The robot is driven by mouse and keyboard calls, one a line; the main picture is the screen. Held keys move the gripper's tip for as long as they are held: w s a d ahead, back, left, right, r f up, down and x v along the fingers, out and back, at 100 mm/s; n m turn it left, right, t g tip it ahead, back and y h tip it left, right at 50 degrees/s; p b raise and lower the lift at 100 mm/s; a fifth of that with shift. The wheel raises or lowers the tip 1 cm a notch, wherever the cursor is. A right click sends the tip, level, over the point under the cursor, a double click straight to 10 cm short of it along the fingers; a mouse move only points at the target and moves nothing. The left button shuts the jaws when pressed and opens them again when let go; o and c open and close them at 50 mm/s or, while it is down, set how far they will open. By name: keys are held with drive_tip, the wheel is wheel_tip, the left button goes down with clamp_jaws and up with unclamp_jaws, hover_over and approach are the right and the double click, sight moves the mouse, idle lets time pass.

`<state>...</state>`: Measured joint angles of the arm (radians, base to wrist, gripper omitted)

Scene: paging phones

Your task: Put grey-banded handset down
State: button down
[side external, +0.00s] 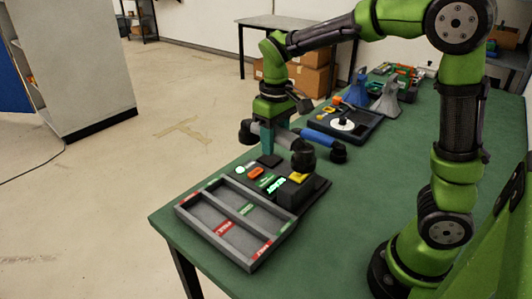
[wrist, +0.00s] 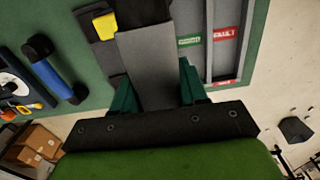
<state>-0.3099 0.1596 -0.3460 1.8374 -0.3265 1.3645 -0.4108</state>
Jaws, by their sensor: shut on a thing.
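The grey-banded handset has a grey grip between two black ends and shows in the side view (side external: 303,157). My gripper (side external: 268,143) points down and is shut across the middle of its grip. The handset is held roughly level above the back of the dark phone base (side external: 318,194), which has lit green panels, an orange-red button and a yellow button. In the wrist view the grey grip (wrist: 150,65) runs between the green fingers of my gripper (wrist: 157,85), its black end at the top. Whether the handset touches the base is unclear.
A grey divided tray (side external: 222,240) with red and green labels lies in front of the base. A blue handset (side external: 316,136) lies behind the held one, by another dark unit (side external: 350,128). Blue and grey stands (side external: 388,100) are farther back. Green table (side external: 350,205) is clear at right.

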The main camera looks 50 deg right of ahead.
idle(0.3)
drive_tip(key=shift+w+d+f+m, duration=0.15)
drive_tip(key=shift+d+m, duration=0.1)
drive_tip(key=shift+m, duration=0.35)
drive_tip(key=shift+w+d+m, duration=0.1)
drive_tip(key=shift+d+m, duration=0.1)
drive_tip(key=shift+m, duration=0.4)
drive_tip(key=w+d+f+m, duration=0.2)
drive_tip(key=d+m, duration=0.4)
drive_tip(key=m, duration=1)
drive_tip(key=w+d+f+m, duration=0.2)
drive_tip(key=d+m, duration=0.5)
drive_tip(key=m, duration=1)
drive_tip(key=shift+f, duration=0.55)
wheel_tip(320, 180, down, 10)
drive_tip(key=shift+r, duration=0.2)
drive_tip(key=shift+f, duration=0.2)
